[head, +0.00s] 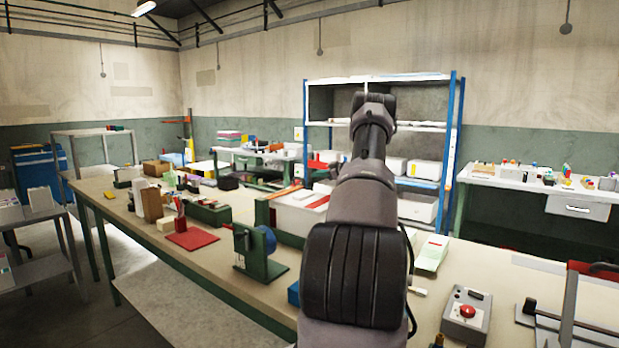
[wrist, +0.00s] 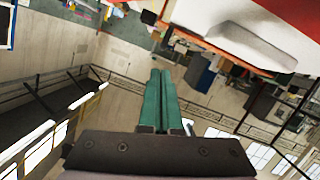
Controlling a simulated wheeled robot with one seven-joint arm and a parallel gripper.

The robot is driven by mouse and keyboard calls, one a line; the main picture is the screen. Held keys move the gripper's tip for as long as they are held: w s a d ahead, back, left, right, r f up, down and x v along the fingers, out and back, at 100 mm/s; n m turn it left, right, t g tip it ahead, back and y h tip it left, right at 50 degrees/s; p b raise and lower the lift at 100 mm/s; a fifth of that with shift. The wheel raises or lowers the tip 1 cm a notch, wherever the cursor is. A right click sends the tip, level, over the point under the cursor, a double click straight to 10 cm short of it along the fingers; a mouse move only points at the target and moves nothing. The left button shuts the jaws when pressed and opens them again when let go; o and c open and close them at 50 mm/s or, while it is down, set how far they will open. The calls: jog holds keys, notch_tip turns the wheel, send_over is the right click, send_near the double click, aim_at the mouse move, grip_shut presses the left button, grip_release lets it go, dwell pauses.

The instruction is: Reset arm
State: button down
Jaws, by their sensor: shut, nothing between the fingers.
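My gripper (wrist: 161,88) shows in the wrist view as two green fingers lying side by side, shut with nothing between them. The wrist view is turned far over, with windows and ceiling beams around the fingers. A white and red surface is at the top right of that view. In the head view my dark arm stretches up and away over the long workbench (head: 133,222). My gripper cannot be made out there, hidden behind the arm.
On the bench are a green tape dispenser with a blue reel (head: 260,250), a red mat (head: 193,238), a white box (head: 297,212) and a grey box with a red button (head: 466,315). A blue-framed shelf (head: 450,150) stands behind. The left floor is partly clear.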

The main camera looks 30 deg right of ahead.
jog(key=shift+v, duration=1.1)
jog(key=w+a+r+m+h, duration=0.1)
jog(key=a+r+h, duration=0.15)
jog(key=r, duration=0.35)
jog(key=w+a+r+m+t+h, duration=0.1)
jog(key=a+r, duration=0.2)
jog(key=r, duration=0.3)
jog(key=w+a+r+m+h, duration=0.1)
jog(key=a+r, duration=0.2)
jog(key=r, duration=0.3)
jog(key=s+a+r+m+h, duration=0.3)
jog(key=s+a+r, duration=0.1)
jog(key=a+r, duration=0.3)
jog(key=s+a+r+m+g, duration=0.3)
jog(key=s+a+m+g, duration=0.15)
jog(key=s+a, duration=1.5)
jog(key=s+a+f+g+y, duration=0.1)
jog(key=s+a+f+y, duration=0.1)
jog(key=s, duration=0.6)
jog(key=s+a+f+g+y, duration=0.1)
jog(key=s+a+f+y, duration=0.1)
jog(key=s+a, duration=0.5)
jog(key=s+a+f+g+y, duration=0.2)
jog(key=s+a+f, duration=0.2)
jog(key=s, duration=0.5)
jog(key=shift+s+a+f, duration=0.3)
jog(key=shift+s+a, duration=0.1)
jog(key=shift+a, duration=0.25)
